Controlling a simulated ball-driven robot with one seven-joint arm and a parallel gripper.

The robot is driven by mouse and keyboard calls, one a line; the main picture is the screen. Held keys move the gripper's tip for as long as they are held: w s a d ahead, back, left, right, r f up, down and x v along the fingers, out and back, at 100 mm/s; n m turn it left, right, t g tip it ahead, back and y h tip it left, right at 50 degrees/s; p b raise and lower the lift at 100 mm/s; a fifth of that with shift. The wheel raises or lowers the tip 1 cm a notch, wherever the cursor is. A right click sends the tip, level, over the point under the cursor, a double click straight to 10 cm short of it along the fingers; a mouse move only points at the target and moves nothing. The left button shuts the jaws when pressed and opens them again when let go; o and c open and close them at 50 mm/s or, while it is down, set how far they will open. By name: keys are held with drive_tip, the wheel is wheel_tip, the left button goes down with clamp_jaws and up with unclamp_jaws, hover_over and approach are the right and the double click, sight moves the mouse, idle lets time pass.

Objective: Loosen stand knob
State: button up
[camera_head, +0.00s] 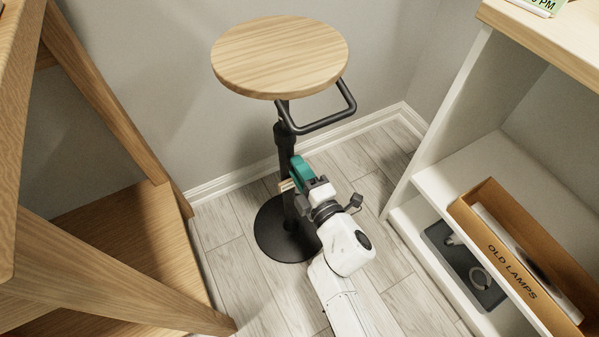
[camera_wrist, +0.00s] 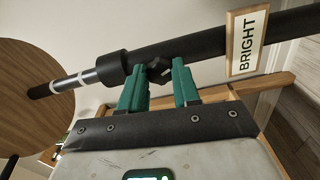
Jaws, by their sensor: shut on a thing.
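The stand has a round wooden top (camera_head: 280,55), a black post (camera_head: 283,145) and a round black base (camera_head: 275,238). In the wrist view the post (camera_wrist: 215,42) runs slantwise, with a thicker collar and a lighter, banded inner tube at the left. The small dark knob (camera_wrist: 158,74) sticks out of the post beside the collar. My gripper (camera_wrist: 157,66) has its green fingers on either side of the knob and is shut on it. In the head view my gripper (camera_head: 297,170) is at the middle of the post, which hides the knob there.
A wood-framed "BRIGHT" tag (camera_wrist: 247,43) is on the post close to my right finger. A black bar handle (camera_head: 340,112) juts out under the top. Wooden furniture (camera_head: 105,245) stands left; a white shelf (camera_head: 440,170) with an "OLD LAMPS" box (camera_head: 495,245) stands right.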

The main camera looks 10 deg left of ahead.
drive_tip(key=n+b, duration=0.3)
drive_tip(key=n, duration=1)
drive_tip(key=shift+b, duration=0.3)
idle(0.3)
drive_tip(key=o, duration=1.1)
drive_tip(key=shift+c, duration=0.2)
drive_tip(key=p+v, duration=0.2)
drive_tip(key=v, duration=0.9)
drive_tip(key=shift+p, duration=0.3)
drive_tip(key=shift+w, duration=0.1)
